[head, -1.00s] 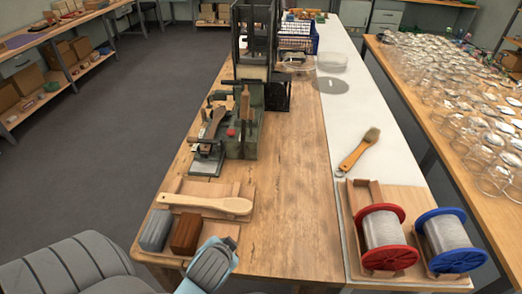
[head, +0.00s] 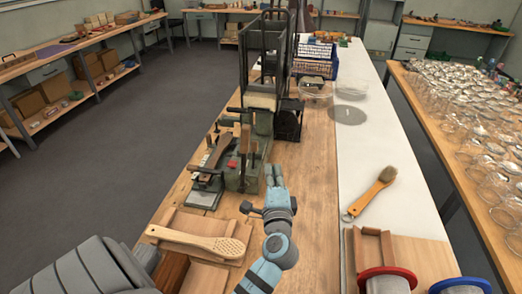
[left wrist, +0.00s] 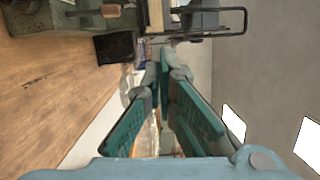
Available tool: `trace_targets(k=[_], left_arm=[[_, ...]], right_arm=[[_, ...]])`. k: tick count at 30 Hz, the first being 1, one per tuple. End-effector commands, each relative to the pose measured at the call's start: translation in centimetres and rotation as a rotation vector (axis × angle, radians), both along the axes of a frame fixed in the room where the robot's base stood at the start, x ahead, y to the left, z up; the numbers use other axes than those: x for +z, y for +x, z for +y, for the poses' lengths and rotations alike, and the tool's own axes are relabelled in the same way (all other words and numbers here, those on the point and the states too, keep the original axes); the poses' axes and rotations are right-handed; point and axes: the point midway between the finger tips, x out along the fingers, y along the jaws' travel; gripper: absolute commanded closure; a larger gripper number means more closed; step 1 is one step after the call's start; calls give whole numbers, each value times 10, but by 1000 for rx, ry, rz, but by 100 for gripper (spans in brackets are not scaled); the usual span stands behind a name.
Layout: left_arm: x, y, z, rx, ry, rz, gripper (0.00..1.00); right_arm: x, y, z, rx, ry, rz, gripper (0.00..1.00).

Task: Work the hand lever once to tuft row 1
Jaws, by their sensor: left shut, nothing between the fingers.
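The green tufting machine (head: 232,178) stands on the wooden bench, with a hand lever that has an upright wooden grip (head: 245,138). A brush body is clamped at its left side (head: 217,152). My left gripper (head: 276,170) is shut and empty, in front and to the right of the machine, apart from the lever. In the left wrist view my left fingers (left wrist: 166,68) meet at their tips with nothing between them. The machine's edge (left wrist: 45,14) and a wooden grip (left wrist: 110,11) show at the top left there. My right gripper is not in view.
A perforated wooden brush body (head: 200,242) lies on a rack in front. A bristle brush (head: 376,190) lies on the white strip at right. Red (head: 388,280) and blue (head: 462,286) spools stand at the front right. A tall dark frame (head: 265,65) rises behind the machine.

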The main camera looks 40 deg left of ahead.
Motion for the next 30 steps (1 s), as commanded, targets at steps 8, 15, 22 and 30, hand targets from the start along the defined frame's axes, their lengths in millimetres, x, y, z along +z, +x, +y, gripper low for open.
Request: trace_targets(k=[8, 15, 22, 30], left_arm=[[3, 29, 27, 1, 3, 0, 100], [4, 67, 63, 2, 2, -1, 100], [8, 57, 94, 2, 0, 0, 100], [6, 52, 103, 1, -2, -1, 100]], right_arm=[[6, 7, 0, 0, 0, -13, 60], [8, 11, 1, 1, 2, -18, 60], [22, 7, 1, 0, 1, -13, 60], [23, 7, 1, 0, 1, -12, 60]])
